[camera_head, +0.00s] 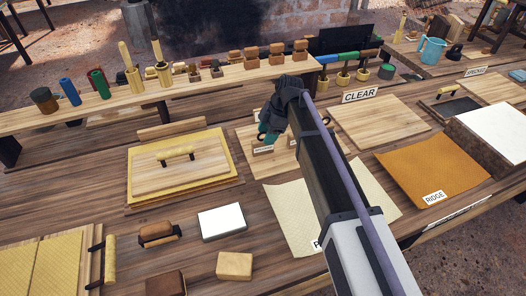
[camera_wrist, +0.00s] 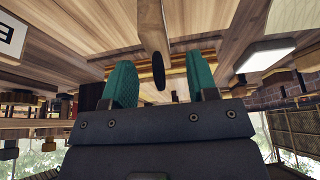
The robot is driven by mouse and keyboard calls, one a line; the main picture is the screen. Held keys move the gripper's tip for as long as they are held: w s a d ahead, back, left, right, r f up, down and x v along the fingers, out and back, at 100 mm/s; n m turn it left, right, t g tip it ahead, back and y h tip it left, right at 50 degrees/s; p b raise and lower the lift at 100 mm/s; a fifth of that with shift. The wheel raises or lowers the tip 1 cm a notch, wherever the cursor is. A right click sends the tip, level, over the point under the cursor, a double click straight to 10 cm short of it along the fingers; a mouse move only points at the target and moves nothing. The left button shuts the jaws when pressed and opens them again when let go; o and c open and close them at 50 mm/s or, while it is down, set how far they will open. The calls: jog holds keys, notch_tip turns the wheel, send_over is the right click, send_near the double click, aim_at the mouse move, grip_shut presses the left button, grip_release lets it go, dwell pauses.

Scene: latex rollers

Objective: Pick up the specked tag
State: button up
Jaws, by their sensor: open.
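Several lettered tags are in the head view. A small tag on a stand at the back right (camera_head: 475,71) has lettering that may read "SPECKED", but it is too small to be sure. Small wooden pieces with pale labels, one of them a labelled block (camera_head: 263,150), lie by my gripper; their words cannot be read. My gripper (camera_head: 266,132) is over the middle board, partly hidden by its own wrist. In the wrist view its teal fingers (camera_wrist: 161,75) are apart. A wooden bar with a dark end (camera_wrist: 152,30) shows between and beyond them, not visibly gripped.
A "CLEAR" sign (camera_head: 360,95) stands behind a bare board (camera_head: 378,121). A "RIDGE" tag (camera_head: 433,198) lies on an orange sheet (camera_head: 415,165). A raised shelf (camera_head: 215,92) with rollers and stamps runs behind. A white block (camera_head: 222,221) lies in front.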

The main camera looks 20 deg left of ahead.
jog(key=b+x, duration=0.2)
jog(key=x, duration=0.2)
jog(key=shift+w+f, duration=0.15)
jog(key=shift+r, duration=0.3)
grip_shut()
notch_tip(320, 180, up, 10)
jog(key=p, duration=1)
jog(key=shift+r, duration=0.15)
